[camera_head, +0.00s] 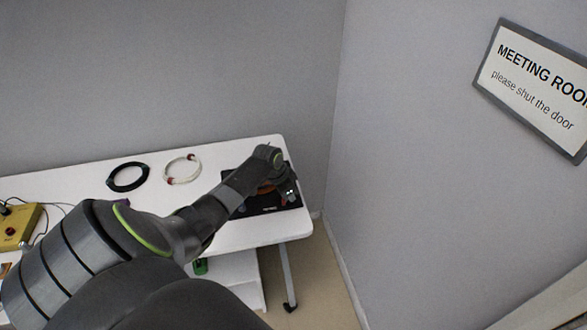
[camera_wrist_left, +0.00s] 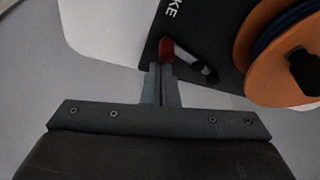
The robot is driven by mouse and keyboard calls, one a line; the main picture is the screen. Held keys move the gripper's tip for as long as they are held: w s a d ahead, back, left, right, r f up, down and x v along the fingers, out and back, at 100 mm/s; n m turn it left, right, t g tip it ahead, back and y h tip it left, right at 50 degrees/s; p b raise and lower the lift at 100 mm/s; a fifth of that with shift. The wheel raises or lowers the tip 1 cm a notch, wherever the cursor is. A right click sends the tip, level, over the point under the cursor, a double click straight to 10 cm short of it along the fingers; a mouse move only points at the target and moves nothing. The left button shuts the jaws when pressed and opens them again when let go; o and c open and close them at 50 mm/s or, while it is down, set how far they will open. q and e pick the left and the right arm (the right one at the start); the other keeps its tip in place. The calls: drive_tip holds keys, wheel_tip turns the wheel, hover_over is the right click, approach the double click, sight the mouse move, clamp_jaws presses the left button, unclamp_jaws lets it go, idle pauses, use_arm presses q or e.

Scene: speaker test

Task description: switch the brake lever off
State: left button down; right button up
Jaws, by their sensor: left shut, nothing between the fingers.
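The brake lever (camera_wrist_left: 190,57) has a red end, a pale shaft and a dark pivot end. It lies on a black base plate (camera_wrist_left: 217,20) with white letters "KE" on it. My left gripper (camera_wrist_left: 160,68) is shut and empty, its fingertips just beside the lever's red end; I cannot tell whether they touch. In the head view my left arm reaches over the base plate (camera_head: 262,210), with the left gripper (camera_head: 291,194) near its right end. The arm hides much of the plate there. My right gripper is not in view.
An orange spool (camera_wrist_left: 259,60) with dark blue cable stands on the plate, close to the lever. On the white table (camera_head: 215,160) lie a black cable coil (camera_head: 112,180) and a white coil (camera_head: 167,172). A yellow box (camera_head: 20,222) is at the left. Grey walls stand behind and right.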

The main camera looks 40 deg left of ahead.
use_arm(q)
drive_tip(key=shift+w, duration=0.2)
drive_tip(key=shift+w+a+b, duration=0.15)
drive_tip(key=shift+w+b, duration=0.4)
drive_tip(key=shift+w, duration=0.1)
